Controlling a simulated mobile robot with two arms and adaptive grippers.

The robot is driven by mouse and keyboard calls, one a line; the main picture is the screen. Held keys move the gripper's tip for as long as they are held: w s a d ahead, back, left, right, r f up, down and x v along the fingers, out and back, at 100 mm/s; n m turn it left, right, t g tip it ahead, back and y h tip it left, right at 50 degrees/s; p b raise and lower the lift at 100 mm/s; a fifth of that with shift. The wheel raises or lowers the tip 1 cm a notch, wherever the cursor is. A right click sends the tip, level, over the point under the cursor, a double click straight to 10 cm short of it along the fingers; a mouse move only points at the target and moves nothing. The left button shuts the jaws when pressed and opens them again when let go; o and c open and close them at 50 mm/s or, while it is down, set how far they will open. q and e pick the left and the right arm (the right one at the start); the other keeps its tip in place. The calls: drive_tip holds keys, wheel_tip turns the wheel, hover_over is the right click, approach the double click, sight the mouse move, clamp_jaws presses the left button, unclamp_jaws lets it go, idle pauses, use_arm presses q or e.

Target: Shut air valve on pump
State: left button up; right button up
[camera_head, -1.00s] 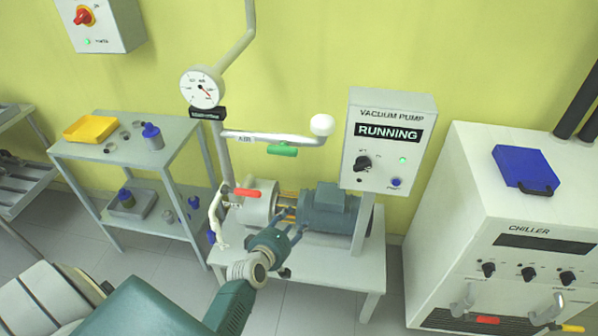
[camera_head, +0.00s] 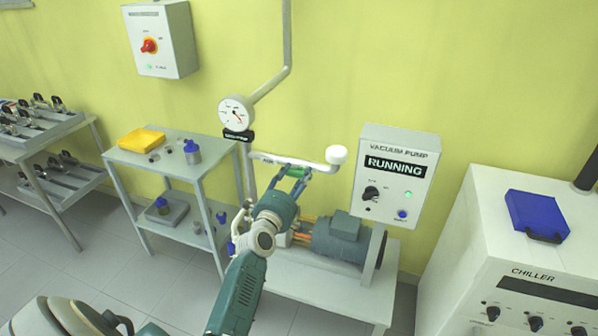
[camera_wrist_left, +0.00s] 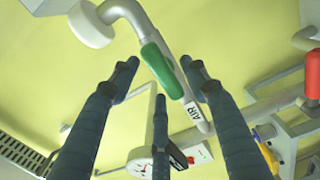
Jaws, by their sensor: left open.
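The green air valve handle (camera_head: 297,172) shows as a small piece between my left fingertips in the head view, below the pale air pipe (camera_head: 275,158). In the left wrist view the green handle (camera_wrist_left: 160,70) lies roughly along the pipe, near its AIR label (camera_wrist_left: 194,111). My left gripper (camera_head: 292,181) is open at the handle. Its fingers (camera_wrist_left: 160,80) stand around the handle's line of view, spread apart; I cannot tell whether any touches it. The vacuum pump (camera_head: 340,238) sits on a white stand, partly behind my arm. Its panel (camera_head: 397,170) reads RUNNING. My right gripper is not in view.
A pressure gauge (camera_head: 236,112) stands left of the air pipe, and a white round cap (camera_head: 336,154) ends it. A red handle (camera_wrist_left: 313,75) shows at the wrist view's right edge. A grey shelf (camera_head: 165,167) stands left, the chiller (camera_head: 515,260) right.

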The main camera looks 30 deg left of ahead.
use_arm(q)
drive_tip(key=shift+x, duration=1.2)
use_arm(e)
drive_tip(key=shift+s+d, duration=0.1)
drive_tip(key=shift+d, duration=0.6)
